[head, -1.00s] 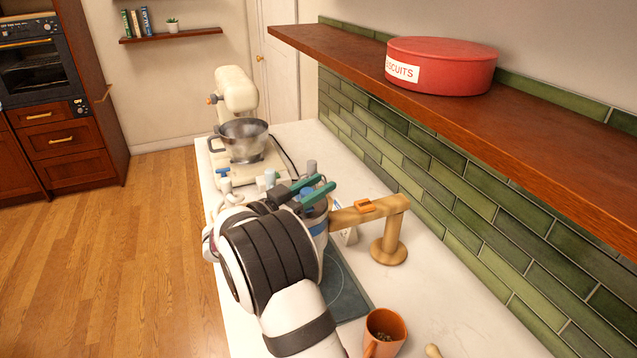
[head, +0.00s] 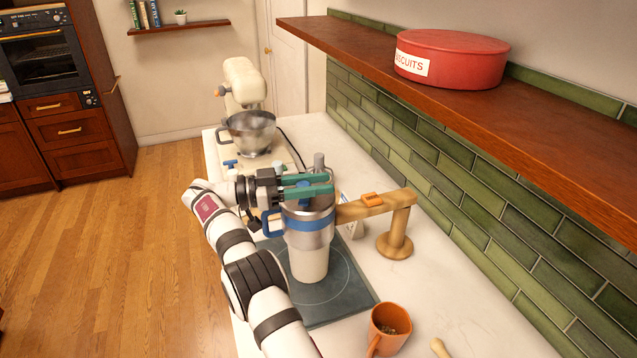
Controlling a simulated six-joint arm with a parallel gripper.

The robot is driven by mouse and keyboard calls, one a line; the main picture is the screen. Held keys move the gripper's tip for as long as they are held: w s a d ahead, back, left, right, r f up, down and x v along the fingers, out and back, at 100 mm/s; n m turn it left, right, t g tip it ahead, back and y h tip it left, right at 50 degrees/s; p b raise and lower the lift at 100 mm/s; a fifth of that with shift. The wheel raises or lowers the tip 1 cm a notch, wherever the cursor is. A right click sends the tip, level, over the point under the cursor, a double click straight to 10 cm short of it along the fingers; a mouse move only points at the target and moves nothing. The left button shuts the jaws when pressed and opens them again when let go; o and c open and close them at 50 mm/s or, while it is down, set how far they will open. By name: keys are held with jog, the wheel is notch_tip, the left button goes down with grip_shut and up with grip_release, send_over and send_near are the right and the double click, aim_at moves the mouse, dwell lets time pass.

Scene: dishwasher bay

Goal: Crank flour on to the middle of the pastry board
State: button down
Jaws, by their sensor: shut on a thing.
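A metal flour sifter (head: 309,238) with a blue band and a blue side handle (head: 271,222) is upright, beside the end of a wooden stand's arm (head: 372,206). A pale, tapered shape (head: 309,264) extends below it to the board; I cannot tell whether it is flour or a solid part. The dark pastry board (head: 345,300), marked with a thin circle, lies beneath. My gripper (head: 308,186), with green fingers, reaches across the sifter's top from the left. It is shut on a blue part there, apparently the crank knob (head: 304,199), mostly hidden by the fingers.
An orange mug (head: 389,331) with dark contents stands at the board's near right corner. A cream mixer with a metal bowl (head: 250,132) stands behind. A shelf (head: 420,85) with a red biscuit tin (head: 452,60) overhangs the right. Counter right of the board is mostly clear.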

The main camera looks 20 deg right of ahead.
dwell(0.4)
jog(key=c, duration=0.5)
grip_release()
jog(key=shift+r, duration=0.15)
jog(key=s+d+r, duration=0.2)
jog(key=d+r, duration=0.1)
jog(key=s+d+r, duration=0.2)
jog(key=s+r, duration=0.1)
jog(key=r, duration=0.1)
jog(key=s+d+r, duration=0.3)
jog(key=shift+d+r, duration=0.3)
jog(key=shift+r, duration=0.1)
